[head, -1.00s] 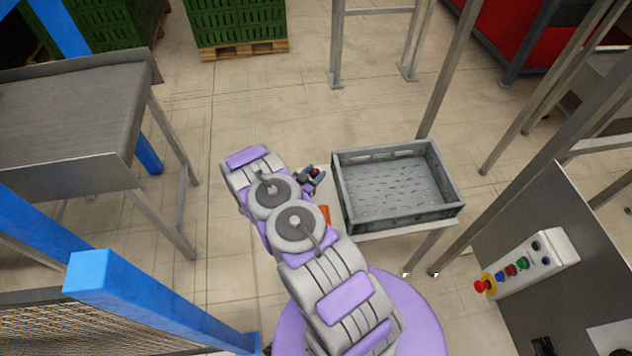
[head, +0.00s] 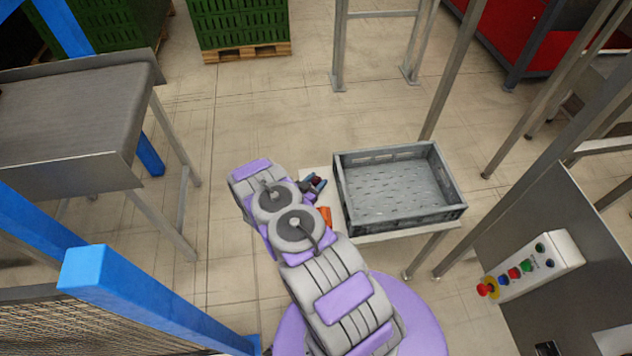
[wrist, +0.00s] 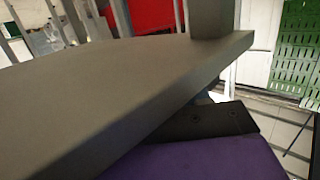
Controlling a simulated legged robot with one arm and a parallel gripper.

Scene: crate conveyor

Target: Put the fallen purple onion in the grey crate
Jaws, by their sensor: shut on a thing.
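The grey crate (head: 405,219) stands on a pale stand right of my arm in the head view. Its slotted floor is bare. My gripper (head: 315,184) is just left of the crate's far left corner, outside it. It is shut on a small dark reddish-purple thing, which looks like the purple onion (head: 319,182). Fingers and arm hide most of the onion. The wrist view is filled by a close grey-brown surface and a dark purple surface below it; I cannot make out the onion there.
An orange object (head: 325,216) shows beside my arm, left of the crate. A conveyor (head: 70,110) is at left, with a blue frame (head: 150,300) below it. A control box (head: 530,266) and metal posts are at right. Open floor lies beyond the crate.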

